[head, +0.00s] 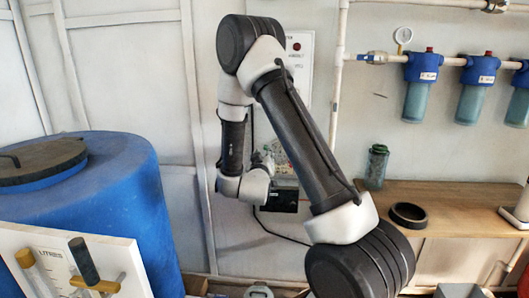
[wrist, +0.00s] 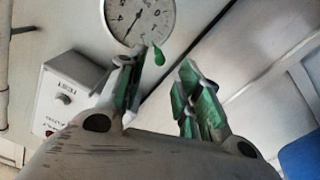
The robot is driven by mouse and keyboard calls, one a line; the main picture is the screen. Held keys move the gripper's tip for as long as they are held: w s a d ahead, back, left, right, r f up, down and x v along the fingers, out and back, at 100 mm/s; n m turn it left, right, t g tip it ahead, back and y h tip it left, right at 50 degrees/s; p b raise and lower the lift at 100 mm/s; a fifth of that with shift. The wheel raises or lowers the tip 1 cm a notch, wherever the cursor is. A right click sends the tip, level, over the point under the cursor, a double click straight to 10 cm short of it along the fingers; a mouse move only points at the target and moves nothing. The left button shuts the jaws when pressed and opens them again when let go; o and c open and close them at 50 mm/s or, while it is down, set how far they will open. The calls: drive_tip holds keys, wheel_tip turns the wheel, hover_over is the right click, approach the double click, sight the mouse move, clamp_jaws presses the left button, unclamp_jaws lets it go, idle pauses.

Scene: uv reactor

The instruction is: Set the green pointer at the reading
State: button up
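In the wrist view a round white dial gauge (wrist: 148,14) is cut off by the top edge. Its thin dark needle slants to the lower left; the numbers are too small to read surely. The green pointer (wrist: 158,56), a small drop-shaped tab, sits at the dial's lower rim. My gripper (wrist: 160,78) is open, its two green-padded fingers apart. The tab shows in the gap between them, nearer the left fingertip, and nothing is held. I cannot tell whether the left finger touches it. In the head view my arm hides this gauge and the pointer.
A white box marked TEST (wrist: 70,92) is left of my gripper in the wrist view. In the head view a blue tank (head: 130,190) and a LITRES board (head: 45,258) stand left. Blue filters (head: 420,85) hang above a wooden shelf (head: 455,205) at right.

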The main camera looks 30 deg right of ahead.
sight(265, 147)
drive_tip(key=shift+x, duration=2.3)
clamp_jaws()
